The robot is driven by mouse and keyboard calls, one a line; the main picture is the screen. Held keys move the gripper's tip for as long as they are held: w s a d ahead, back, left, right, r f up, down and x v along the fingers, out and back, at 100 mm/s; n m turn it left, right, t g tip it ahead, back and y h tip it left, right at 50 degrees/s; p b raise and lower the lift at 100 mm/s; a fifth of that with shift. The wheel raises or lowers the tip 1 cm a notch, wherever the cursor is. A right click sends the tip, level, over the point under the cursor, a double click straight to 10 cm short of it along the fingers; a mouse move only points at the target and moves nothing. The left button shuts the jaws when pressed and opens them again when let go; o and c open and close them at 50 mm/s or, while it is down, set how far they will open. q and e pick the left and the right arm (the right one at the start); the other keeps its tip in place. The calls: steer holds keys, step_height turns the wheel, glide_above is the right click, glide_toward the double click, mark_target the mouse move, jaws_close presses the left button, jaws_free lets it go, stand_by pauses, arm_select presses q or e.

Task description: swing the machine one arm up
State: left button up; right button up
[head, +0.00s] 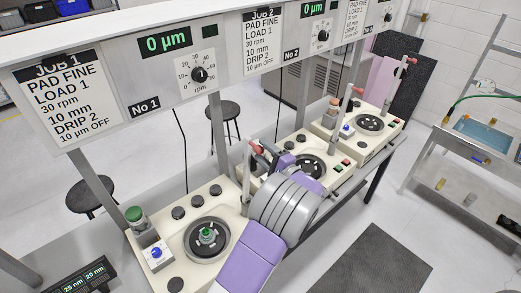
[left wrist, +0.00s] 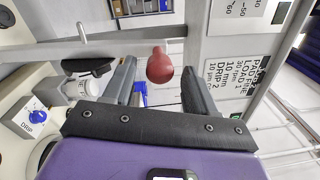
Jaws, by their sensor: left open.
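Machine one (head: 175,215), under the "No 1" panel, is a cream unit with a dark round plate (head: 190,250) and a green-topped piece on it. Its arm (head: 246,180) is a grey bar that stands steeply at the unit's right rear, with a red knob (head: 256,147) near its top. My left gripper (head: 264,157) is beside the knob. In the left wrist view the left gripper (left wrist: 158,75) is open, and the red knob (left wrist: 160,65) shows between its two dark fingers. Contact cannot be told. The arm's bar (left wrist: 110,44) runs across behind. My right gripper is not in view.
Machines two (head: 318,150) and three (head: 340,128) stand in line behind, each with a red-knobbed bar. The panel frame (head: 220,60) with its posts overhangs the units. Stools (head: 90,195) stand behind.

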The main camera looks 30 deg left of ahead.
arm_select(q)
steer(key=v, duration=0.5)
steer(key=shift+d+b, duration=0.3)
steer(key=shift+d, duration=0.05)
steer(key=shift+f, duration=0.15)
